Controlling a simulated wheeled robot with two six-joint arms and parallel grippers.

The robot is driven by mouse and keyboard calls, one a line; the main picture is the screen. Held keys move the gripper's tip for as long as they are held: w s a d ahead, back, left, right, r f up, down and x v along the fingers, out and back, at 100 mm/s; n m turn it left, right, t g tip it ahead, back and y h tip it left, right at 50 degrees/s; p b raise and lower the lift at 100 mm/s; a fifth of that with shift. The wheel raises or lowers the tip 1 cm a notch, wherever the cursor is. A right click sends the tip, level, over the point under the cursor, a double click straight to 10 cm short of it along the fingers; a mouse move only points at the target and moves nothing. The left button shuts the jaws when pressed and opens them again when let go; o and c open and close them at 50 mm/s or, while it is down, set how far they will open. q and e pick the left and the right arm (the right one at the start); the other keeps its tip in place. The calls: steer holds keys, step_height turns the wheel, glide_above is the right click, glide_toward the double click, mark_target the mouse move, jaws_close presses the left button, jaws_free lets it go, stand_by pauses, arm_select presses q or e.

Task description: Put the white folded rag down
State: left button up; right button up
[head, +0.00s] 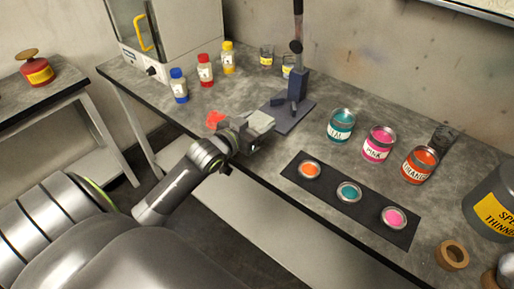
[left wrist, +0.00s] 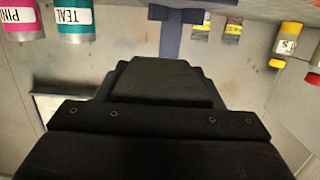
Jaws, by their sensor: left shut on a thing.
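The white folded rag (head: 260,122) is pale and small in the head view, at the tip of my left gripper (head: 247,134). My left gripper is shut on it over the front part of the grey bench, before the dark stand. In the left wrist view the dark gripper body (left wrist: 163,85) fills the middle and mostly hides what it holds. I cannot tell whether the rag touches the bench top. My right gripper is in neither view.
A red folded piece (head: 214,119) lies left of my gripper. A dark stand (head: 287,115) is just behind it. Blue (head: 179,88), red and yellow bottles stand back left. Paint cans (head: 378,146) and a black mat (head: 330,200) with open tins are right.

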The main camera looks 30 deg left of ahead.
arm_select(q)
step_height(320, 180, down, 8)
steer(key=shift+d+r+b, duration=0.15)
steer(key=shift+b, duration=0.3)
steer(key=o, duration=1.4)
steer(key=shift+s, duration=0.15)
steer(key=s, duration=0.4)
steer(key=s+r, duration=0.1)
steer(key=s, duration=0.2)
steer(key=s+a+r, duration=0.1)
steer(key=s, duration=0.3)
steer(key=shift+s+p, duration=0.3)
steer(key=shift+p, duration=0.05)
